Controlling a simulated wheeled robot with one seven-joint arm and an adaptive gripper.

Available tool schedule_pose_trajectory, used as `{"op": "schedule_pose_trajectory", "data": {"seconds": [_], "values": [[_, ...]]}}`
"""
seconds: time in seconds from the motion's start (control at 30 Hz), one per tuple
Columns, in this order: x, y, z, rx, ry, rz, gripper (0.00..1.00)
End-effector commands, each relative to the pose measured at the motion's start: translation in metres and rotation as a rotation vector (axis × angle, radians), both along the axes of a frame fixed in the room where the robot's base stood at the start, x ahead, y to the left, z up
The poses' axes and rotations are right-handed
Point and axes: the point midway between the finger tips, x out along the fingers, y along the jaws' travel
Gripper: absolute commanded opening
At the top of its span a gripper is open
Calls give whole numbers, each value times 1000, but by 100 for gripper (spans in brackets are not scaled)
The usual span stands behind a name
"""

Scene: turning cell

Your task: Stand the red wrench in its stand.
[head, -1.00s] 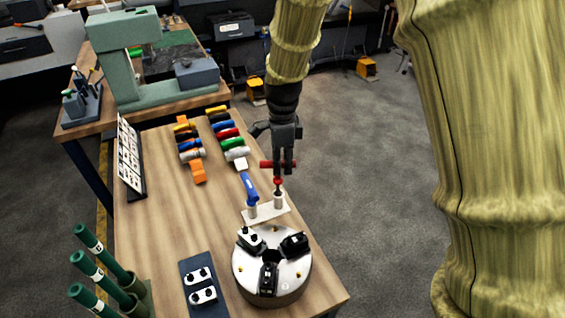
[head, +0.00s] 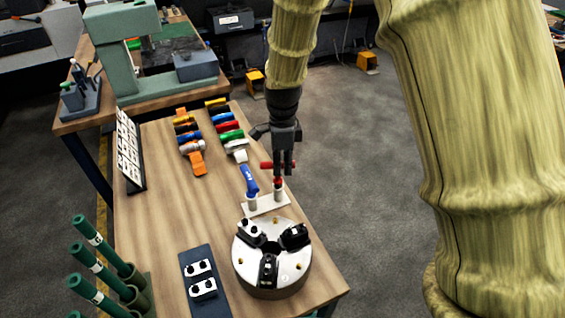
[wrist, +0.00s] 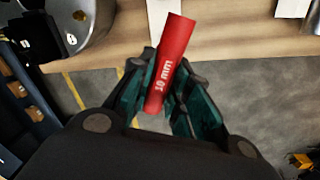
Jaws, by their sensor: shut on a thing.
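The red wrench has a red crossbar handle (head: 266,165) marked "10 mm", which also shows in the wrist view (wrist: 172,65). My gripper (head: 283,168) is shut on this handle above the stand. The wrench hangs upright, and its red collar (head: 278,182) is right at the top of the stand's right-hand tube. Its lower end is hidden, seemingly inside that tube. The stand (head: 265,205) is a pale plate with two short tubes. A blue-handled wrench (head: 249,180) stands in the left tube.
A round chuck (head: 285,278) with black jaws sits just in front of the stand. A dark tray (head: 206,312) with small blocks lies left of it. Several coloured-handled tools lie behind. Green tubes stand front left. The table's right edge is close to the stand.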

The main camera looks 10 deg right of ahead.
Motion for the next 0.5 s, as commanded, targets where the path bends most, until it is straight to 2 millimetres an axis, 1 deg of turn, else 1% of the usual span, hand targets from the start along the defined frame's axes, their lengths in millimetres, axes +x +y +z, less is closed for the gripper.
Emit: {"op": "schedule_pose_trajectory", "data": {"seconds": [0.03, 0.07, 0.1, 0.17, 0.2, 0.5], "values": [[0, 0, 0, 0, 0, 0, 0], [0, 0, 0, 0, 0, 0, 24], [0, 0, 0, 0, 0, 0, 31], [0, 0, 0, 0, 0, 0, 42], [0, 0, 0, 0, 0, 0, 44], [0, 0, 1, 0, 0, 0, 44]]}}
